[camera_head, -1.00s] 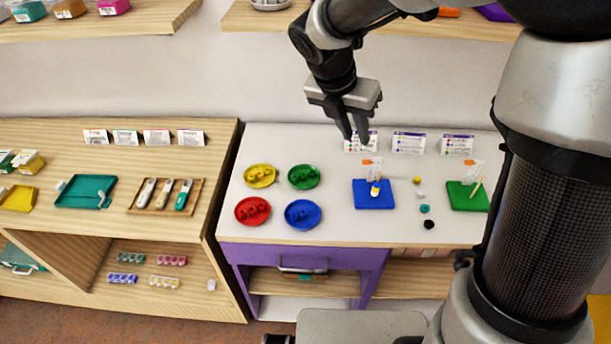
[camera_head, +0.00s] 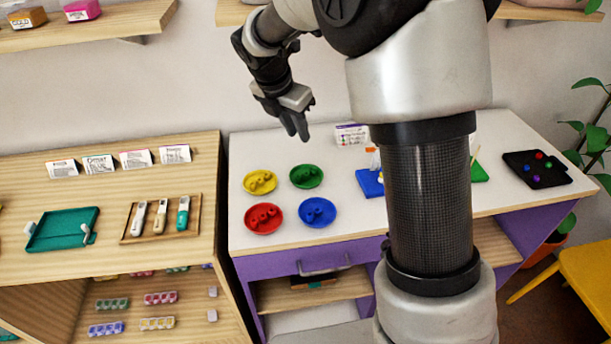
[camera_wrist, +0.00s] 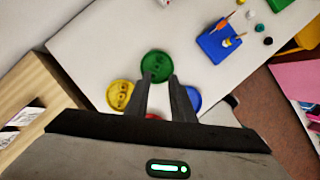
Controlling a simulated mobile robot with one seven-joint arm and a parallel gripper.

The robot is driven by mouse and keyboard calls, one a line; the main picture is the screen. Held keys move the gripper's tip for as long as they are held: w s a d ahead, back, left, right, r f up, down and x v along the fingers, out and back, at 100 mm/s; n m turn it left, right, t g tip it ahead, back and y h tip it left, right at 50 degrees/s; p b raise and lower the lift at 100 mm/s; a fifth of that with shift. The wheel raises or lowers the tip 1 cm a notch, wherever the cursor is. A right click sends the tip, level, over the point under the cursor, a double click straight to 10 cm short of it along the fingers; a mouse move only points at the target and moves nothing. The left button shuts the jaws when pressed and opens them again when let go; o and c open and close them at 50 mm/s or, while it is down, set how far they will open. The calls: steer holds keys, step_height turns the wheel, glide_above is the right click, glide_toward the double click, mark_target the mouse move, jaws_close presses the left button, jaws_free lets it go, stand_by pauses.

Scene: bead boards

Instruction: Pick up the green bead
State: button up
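A green dish (camera_head: 306,176) with small green beads (camera_head: 305,175) in it stands on the white table, behind the blue dish. The dish also shows in the wrist view (camera_wrist: 155,66), just beyond my fingertips. My gripper (camera_head: 297,132) is in the air above the back of the table, near the green dish. In the wrist view my gripper (camera_wrist: 161,78) has its two fingers apart with nothing between them. The single beads in the dish are too small to tell apart clearly.
Yellow (camera_head: 260,181), red (camera_head: 263,218) and blue (camera_head: 318,211) dishes stand close by. A blue board (camera_wrist: 217,43) with a peg lies to their right; loose beads lie beyond it. A black tray (camera_head: 552,179) holds several coloured beads. My arm column hides part of the table.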

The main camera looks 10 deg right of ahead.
steer(key=b, duration=0.2)
glide_above(312, 170)
steer(key=s+a, duration=0.1)
steer(key=f, duration=1)
steer(key=shift+s+a+f, duration=0.1)
steer(key=shift+a+f, duration=0.1)
steer(key=shift+f, duration=0.2)
steer(key=shift+s+x, duration=0.15)
steer(key=shift+x, duration=1.15)
steer(key=shift+s+x, duration=0.15)
steer(key=shift+x, duration=1.15)
steer(key=shift+a+f, duration=0.15)
steer(key=shift+f, duration=0.05)
steer(key=shift+c, duration=0.2)
steer(key=shift+s, duration=0.1)
jaws_close()
steer(key=shift+a, duration=0.1)
